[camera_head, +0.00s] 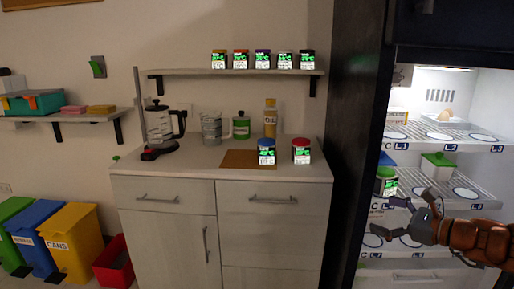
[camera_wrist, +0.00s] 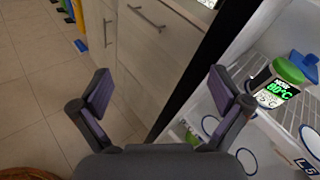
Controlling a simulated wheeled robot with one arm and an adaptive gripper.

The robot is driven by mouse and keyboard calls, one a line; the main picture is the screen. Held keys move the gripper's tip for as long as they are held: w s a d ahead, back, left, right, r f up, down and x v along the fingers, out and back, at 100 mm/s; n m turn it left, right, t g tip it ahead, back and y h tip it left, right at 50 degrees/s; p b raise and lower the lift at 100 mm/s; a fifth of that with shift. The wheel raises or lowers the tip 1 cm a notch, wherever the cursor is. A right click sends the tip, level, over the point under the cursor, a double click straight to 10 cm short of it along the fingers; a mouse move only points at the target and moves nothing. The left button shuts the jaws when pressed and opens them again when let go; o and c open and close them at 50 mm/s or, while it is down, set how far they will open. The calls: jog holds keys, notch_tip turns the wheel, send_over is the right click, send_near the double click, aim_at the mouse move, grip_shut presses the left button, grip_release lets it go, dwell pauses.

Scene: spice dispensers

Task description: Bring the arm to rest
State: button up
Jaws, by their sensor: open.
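My gripper (camera_head: 397,219) is at the right of the head view, in front of the open fridge's middle shelves. Its fingers are spread and nothing is between them. In the wrist view my gripper (camera_wrist: 160,95) is open and empty, with floor and cabinet fronts beyond it. A green-lidded jar with a lit label (camera_head: 386,182) stands on a fridge shelf just above and behind the gripper. The same jar shows at the right of the wrist view (camera_wrist: 281,82), apart from the fingers.
The open fridge (camera_head: 372,243) has several shelves; a white box with a green lid (camera_head: 438,167) stands on one. A counter (camera_head: 190,166) holds a blue-lidded jar (camera_head: 266,151) and a red-lidded jar (camera_head: 301,150). Several jars line the wall shelf (camera_head: 190,73). Bins stand at the far left.

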jog(key=s+a+r+n+g+h+p, duration=0.1)
jog(key=s+a+r+n+g+p, duration=0.1)
jog(key=s+a+n+g+p, duration=0.6)
jog(key=s+a+r+n+g+p, duration=0.25)
jog(key=s+a+n, duration=0.5)
jog(key=a, duration=0.65)
jog(key=s+d+r+n+g+h+p, duration=0.1)
jog(key=s+d+n+h+p, duration=0.1)
jog(key=s, duration=0.5)
jog(key=s+d+r+n+g+h+p, duration=0.1)
jog(key=s+d+r+n+h+p, duration=0.1)
jog(key=s+d+n+h+p, duration=0.1)
jog(key=s+d+r+n+g+h+p, duration=0.1)
jog(key=s+d+r+n+h+p, duration=0.1)
jog(key=s, duration=0.8)
jog(key=d+n+h+p, duration=0.1)
jog(key=n+h+p, duration=0.1)
jog(key=p, duration=0.1)
jog(key=shift+s+g, duration=0.3)
jog(key=shift+g, duration=0.05)
